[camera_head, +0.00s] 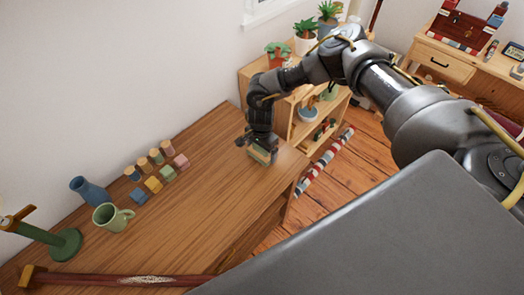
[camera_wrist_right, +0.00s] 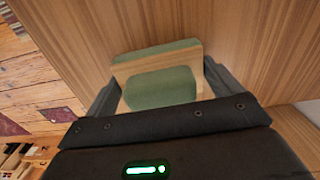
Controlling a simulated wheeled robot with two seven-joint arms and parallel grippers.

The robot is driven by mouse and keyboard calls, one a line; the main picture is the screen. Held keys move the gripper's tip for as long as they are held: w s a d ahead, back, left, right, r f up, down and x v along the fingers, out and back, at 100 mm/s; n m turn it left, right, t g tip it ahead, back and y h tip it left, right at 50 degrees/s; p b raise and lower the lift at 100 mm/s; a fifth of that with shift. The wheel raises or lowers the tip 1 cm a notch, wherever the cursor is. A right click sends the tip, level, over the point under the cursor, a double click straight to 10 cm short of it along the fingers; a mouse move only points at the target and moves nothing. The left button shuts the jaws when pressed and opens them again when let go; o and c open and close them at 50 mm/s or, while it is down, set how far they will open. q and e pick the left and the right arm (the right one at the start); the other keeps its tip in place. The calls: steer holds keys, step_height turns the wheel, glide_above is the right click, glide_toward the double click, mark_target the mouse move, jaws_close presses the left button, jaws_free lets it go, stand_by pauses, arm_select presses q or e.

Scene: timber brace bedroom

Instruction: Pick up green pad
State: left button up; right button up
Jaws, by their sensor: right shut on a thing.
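The green pad (camera_wrist_right: 160,88) is a green block with a pale wooden band across it. It sits between the two dark fingers of my right gripper (camera_wrist_right: 162,92) in the wrist view. In the head view my right gripper (camera_head: 262,143) points down at the far right end of the wooden table (camera_head: 190,215), shut on the pad (camera_head: 259,155). Whether the pad touches the tabletop or is slightly above it, I cannot tell. My left gripper is not in view.
Several small colored blocks (camera_head: 153,184), a green mug (camera_head: 112,217), a blue vase (camera_head: 88,191) and a green stand (camera_head: 65,243) are at the table's left. A low shelf (camera_head: 298,122) with plants stands beyond the table's far end. The middle of the table is clear.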

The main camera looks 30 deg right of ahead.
steer(key=shift+r, duration=0.1)
steer(key=shift+r, duration=0.55)
steer(key=s+a+r+b, duration=0.4)
steer(key=s+a+r, duration=0.5)
steer(key=s+r, duration=0.1)
steer(key=shift+s+r+b, duration=0.35)
steer(key=shift+s+r, duration=0.05)
steer(key=shift+r, duration=0.5)
